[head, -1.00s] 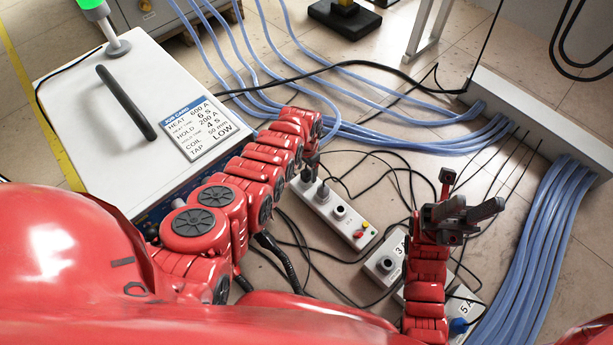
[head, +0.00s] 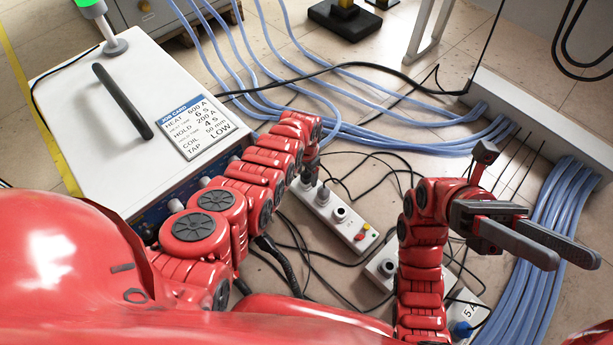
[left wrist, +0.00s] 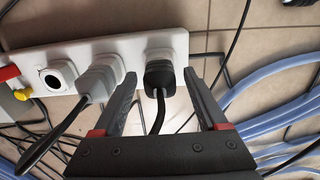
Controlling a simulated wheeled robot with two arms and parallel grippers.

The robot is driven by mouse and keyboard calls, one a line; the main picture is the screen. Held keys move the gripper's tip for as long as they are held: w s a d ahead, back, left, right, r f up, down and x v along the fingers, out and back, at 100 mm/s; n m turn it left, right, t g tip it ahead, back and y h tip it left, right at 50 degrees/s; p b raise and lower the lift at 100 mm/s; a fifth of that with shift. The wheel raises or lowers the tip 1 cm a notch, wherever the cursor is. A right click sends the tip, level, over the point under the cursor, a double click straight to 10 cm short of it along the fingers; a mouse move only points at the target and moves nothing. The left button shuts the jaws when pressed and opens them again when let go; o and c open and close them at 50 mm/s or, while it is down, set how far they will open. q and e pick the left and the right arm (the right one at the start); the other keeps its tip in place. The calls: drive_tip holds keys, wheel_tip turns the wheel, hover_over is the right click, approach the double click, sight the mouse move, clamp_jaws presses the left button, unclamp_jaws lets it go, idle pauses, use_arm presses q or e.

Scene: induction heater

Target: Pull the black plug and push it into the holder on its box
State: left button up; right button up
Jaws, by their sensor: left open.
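The black plug (left wrist: 160,76) sits in the end socket of a white power strip (left wrist: 120,48), its cable hanging towards the camera. My left gripper (left wrist: 159,80) is open, with one finger on each side of the black plug; I cannot tell if they touch it. In the head view the strip (head: 323,205) lies on the floor, and my left gripper (head: 309,168) is mostly hidden by its arm. A pale box with a round socket (head: 387,267) is partly hidden behind my right arm. My right gripper (head: 577,258) is empty, its fingers apart, above the blue hoses.
A grey plug (left wrist: 101,76) is beside the black one, then an empty round socket (left wrist: 57,76). A box marked 5 A (head: 468,309) has a blue plug (head: 461,329). Blue hoses (head: 540,270) and black cables cross the floor. A white heater cabinet (head: 75,120) stands left.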

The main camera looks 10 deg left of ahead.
sight(307, 172)
use_arm(q)
drive_tip(key=shift+c, duration=0.3)
idle(0.6)
clamp_jaws()
drive_tip(key=shift+r, duration=0.1)
idle(0.4)
drive_tip(key=shift+r+p, duration=2.95)
drive_tip(key=shift+p, duration=0.1)
